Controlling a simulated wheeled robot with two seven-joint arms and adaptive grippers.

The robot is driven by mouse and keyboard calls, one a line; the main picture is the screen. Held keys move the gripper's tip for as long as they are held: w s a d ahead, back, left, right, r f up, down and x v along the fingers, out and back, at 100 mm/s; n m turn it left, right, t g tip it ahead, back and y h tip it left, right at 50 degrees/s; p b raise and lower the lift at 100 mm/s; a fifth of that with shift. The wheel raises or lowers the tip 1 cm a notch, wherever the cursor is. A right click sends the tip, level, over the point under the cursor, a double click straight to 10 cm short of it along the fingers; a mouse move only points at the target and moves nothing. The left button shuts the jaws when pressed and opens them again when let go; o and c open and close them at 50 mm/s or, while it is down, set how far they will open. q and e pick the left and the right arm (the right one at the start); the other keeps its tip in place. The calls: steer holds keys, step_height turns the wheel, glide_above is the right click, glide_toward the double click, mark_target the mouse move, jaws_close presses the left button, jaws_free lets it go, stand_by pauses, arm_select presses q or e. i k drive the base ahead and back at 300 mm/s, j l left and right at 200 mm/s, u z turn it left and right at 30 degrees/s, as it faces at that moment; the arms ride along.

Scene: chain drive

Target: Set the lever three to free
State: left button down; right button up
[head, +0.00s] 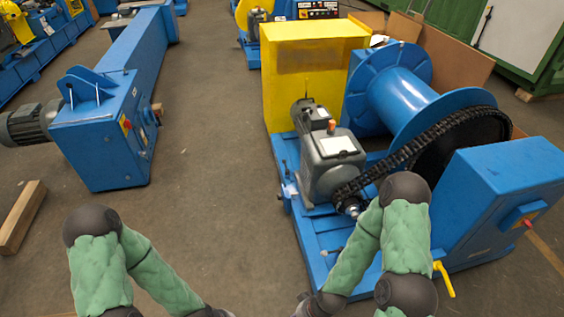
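A blue chain-drive machine (325,232) with a grey motor gearbox (332,160), a black chain (430,140) and a blue drum (405,95) stands at the centre right. A yellow lever (444,279) hangs at the lower front of its base, beside my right arm. A small pale handle (290,188) sits on the left side of the base. I cannot tell which of these, if any, is lever three, and no label can be read. Neither gripper's fingers are in view.
A blue cabinet (505,190) with a red-and-yellow switch stands at the right. A long blue beam machine (110,120) stands at the left, with a wooden block (20,217) on the floor nearby. The floor (215,180) between the machines is clear.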

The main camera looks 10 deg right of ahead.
mark_target(284, 161)
steer(key=i+j+z, duration=0.1)
steer(key=i+j, duration=0.2)
steer(key=i+j+z, duration=0.15)
steer(key=i+j, duration=0.15)
steer(key=i+j+z, duration=0.1)
steer(key=i+j, duration=0.15)
steer(key=j, duration=0.25)
steer(key=i+j+z, duration=0.25)
steer(key=i+j, duration=0.3)
steer(key=i, duration=0.4)
steer(key=i+j+z, duration=0.25)
steer(key=i+j, duration=0.65)
steer(key=i, duration=0.25)
steer(key=i+j, duration=0.2)
steer(key=i, duration=0.2)
